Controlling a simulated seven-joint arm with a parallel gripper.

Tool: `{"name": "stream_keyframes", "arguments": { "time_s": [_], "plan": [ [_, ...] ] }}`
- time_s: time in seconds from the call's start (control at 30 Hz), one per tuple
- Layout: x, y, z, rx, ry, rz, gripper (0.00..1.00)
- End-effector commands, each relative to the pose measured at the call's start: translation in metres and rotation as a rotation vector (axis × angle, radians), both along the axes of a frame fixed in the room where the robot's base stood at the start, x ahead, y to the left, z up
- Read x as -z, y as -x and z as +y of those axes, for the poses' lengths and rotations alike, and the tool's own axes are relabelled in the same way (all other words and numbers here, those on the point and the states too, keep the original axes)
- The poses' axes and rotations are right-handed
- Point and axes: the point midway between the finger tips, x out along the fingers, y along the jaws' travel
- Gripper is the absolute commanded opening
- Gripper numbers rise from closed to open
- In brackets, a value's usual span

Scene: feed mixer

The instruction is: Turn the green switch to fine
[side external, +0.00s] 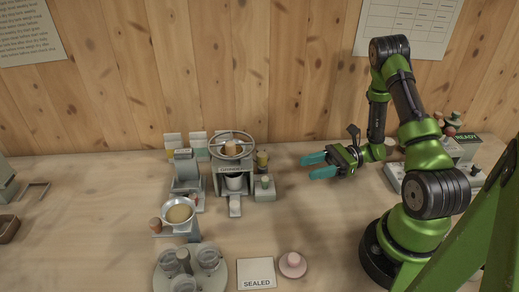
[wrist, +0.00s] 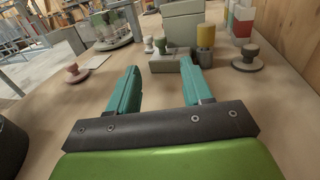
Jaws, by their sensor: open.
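A cream knob shows just left of the green one. The setting marks are not readable. My gripper (side external: 312,166) is open and empty, above the table to the right of the box, its teal fingers pointing left. In the wrist view its fingers (wrist: 159,82) are spread apart.
A pink-knobbed disc (side external: 292,265) and a SEALED card (side external: 256,273) lie in front. Table between my gripper and the box is clear.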

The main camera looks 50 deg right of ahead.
Motion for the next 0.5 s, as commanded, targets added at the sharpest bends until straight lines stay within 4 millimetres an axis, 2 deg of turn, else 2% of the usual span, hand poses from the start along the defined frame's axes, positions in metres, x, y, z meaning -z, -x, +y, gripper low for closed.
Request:
{"name": "stream_keyframes", "arguments": {
  "time_s": [0.03, 0.3, 0.5],
  "plan": [
    [0.0, -0.005, 0.012, -0.008, -0.001, 0.002, 0.5],
    [0.0, -0.036, 0.062, -0.007, -0.001, 0.002, 0.5],
    [0.0, -0.053, 0.088, -0.004, -0.001, 0.001, 0.5]
  ]
}}
